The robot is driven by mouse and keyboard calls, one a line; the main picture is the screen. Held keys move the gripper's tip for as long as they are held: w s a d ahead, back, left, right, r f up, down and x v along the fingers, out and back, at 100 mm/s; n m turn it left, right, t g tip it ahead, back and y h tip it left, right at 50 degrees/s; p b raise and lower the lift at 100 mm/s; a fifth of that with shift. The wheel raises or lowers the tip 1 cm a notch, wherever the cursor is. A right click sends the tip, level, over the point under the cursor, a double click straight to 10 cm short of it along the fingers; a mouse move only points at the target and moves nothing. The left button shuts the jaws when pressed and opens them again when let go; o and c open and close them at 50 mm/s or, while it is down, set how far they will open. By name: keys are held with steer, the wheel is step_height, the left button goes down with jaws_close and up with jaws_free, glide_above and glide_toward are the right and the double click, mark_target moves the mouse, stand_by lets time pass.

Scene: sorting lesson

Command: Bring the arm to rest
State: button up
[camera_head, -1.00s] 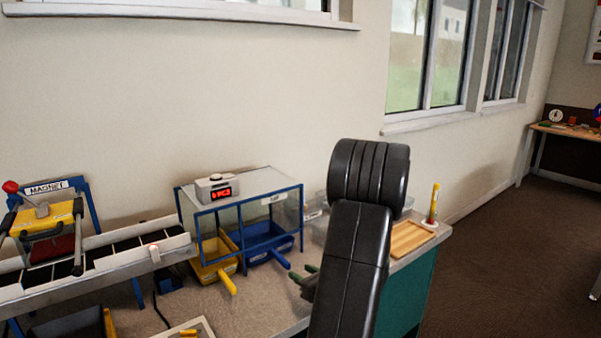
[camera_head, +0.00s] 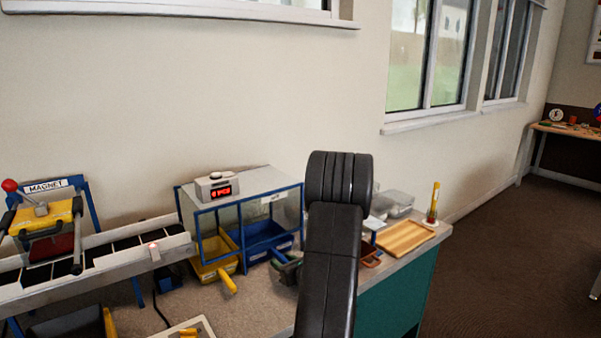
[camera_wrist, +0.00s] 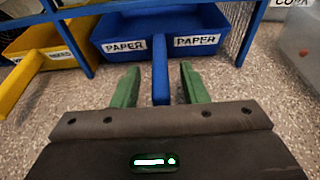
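My gripper (camera_wrist: 158,76) is open in the wrist view, its two green fingers apart. The blue handle (camera_wrist: 160,82) of the blue bin labelled PAPER (camera_wrist: 187,22) shows between them, with a gap on each side. Whether the handle lies at finger height I cannot tell. In the head view my gripper (camera_head: 285,263) is close in front of the blue bin (camera_head: 262,238), partly hidden by my black arm. The arm is bent and reaches over the bench.
A yellow bin (camera_head: 213,264) stands left of the blue one under a blue-framed clear cover (camera_head: 275,183). A conveyor (camera_head: 110,264) and magnet unit (camera_head: 45,215) are at left. A wooden tray (camera_head: 405,237), clear boxes (camera_head: 395,203) and brown bin (camera_head: 370,257) are at right.

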steer(key=v, duration=0.3)
steer(key=f+v, duration=0.1)
steer(key=v, duration=0.6)
steer(key=shift+s+d+f, duration=0.3)
steer(key=shift+s+d, duration=0.05)
steer(key=shift+s, duration=0.1)
steer(key=shift+s+d, duration=0.5)
steer(key=shift+s, duration=0.2)
steer(key=shift+r, duration=0.1)
